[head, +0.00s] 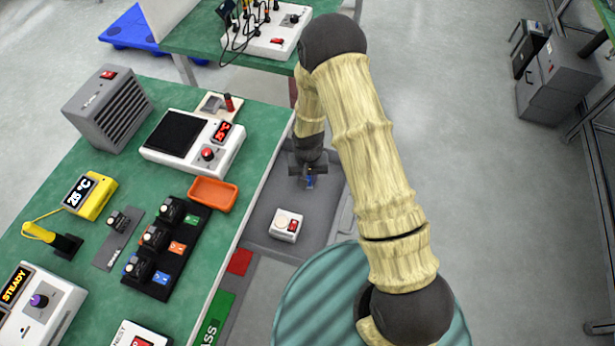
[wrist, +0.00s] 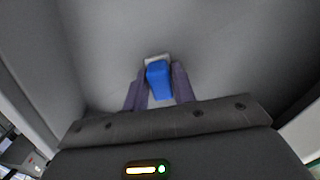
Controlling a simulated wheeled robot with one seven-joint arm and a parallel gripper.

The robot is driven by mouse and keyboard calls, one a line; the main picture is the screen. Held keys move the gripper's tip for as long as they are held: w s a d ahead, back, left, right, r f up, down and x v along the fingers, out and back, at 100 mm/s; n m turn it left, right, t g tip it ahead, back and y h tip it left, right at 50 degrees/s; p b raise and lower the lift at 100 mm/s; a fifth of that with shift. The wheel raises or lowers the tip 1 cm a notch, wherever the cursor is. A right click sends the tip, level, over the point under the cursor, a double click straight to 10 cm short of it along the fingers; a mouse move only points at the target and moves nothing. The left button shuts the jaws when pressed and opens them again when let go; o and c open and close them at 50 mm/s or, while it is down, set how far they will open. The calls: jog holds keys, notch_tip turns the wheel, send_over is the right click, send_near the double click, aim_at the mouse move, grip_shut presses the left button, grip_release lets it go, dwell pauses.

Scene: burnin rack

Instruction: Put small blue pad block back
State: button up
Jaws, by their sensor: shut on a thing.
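My gripper (head: 308,183) is low over a grey recessed tray or floor area (head: 262,222) beside the green table's right edge. It is shut on the small blue pad block (wrist: 158,81), which sits between the two dark fingers in the wrist view. A pale grey piece (wrist: 157,59) shows at the block's far end. In the head view only a bit of blue (head: 310,181) shows at the fingertips. I cannot tell whether the block touches the grey surface.
A white box with a red switch (head: 286,225) stands on the grey surface, nearer than my gripper. On the green table (head: 262,125) are an orange tray (head: 213,194), a black rack (head: 181,264) with several dark units, a white hotplate-like device (head: 190,142) and a grey heater (head: 108,108).

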aim_at(308, 177)
jog(key=shift+f, duration=0.15)
jog(key=o, duration=1)
jog(key=shift+o, duration=0.2)
notch_tip(308, 177, up, 12)
jog(key=shift+r, duration=0.25)
